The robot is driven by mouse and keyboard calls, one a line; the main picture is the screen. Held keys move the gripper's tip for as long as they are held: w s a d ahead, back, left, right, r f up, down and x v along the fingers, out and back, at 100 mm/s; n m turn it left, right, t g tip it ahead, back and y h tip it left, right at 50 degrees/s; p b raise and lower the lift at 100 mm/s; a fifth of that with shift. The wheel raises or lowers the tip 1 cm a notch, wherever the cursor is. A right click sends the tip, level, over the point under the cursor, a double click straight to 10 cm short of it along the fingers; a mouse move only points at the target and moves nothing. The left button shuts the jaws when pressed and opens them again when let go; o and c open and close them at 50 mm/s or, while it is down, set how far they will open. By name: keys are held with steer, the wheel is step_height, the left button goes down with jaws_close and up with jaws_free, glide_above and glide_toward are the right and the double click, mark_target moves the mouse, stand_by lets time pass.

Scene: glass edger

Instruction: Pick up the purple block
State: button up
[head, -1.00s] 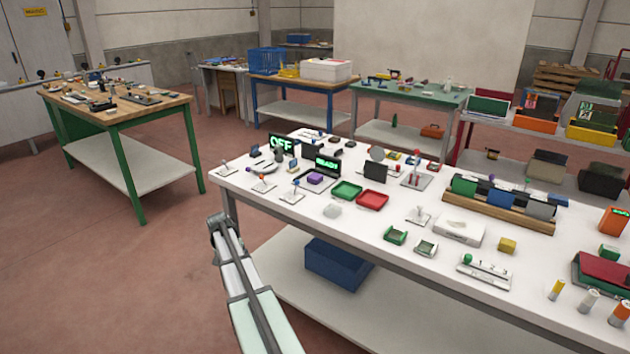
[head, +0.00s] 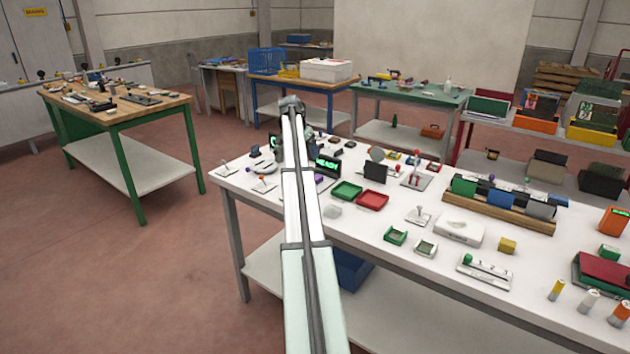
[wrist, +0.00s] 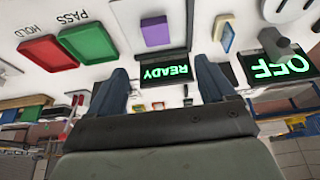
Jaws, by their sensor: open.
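The purple block (wrist: 156,32) lies on the white table in front of a black display that reads READY (wrist: 165,70). In the head view my arm covers most of the purple block (head: 320,179), and a small part shows at the arm's right edge. My gripper (wrist: 162,66) is open and empty. In the wrist view its two fingers point toward the table, with the block beyond the tips and roughly between them in the picture. Block and fingers are apart. I cannot make out the fingers clearly in the head view.
A green tray (head: 347,191) marked PASS and a red tray (head: 372,200) marked HOLD sit right of the block. Small levers stand along the table's left front.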

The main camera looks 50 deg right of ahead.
steer(key=x, duration=0.8)
steer(key=shift+s+d+f, duration=0.15)
steer(key=shift+d+f, duration=0.05)
steer(key=shift+d, duration=0.1)
steer(key=shift+s+x, duration=0.2)
steer(key=shift+x, duration=2.35)
steer(key=shift+a, duration=0.1)
steer(key=c, duration=1.2)
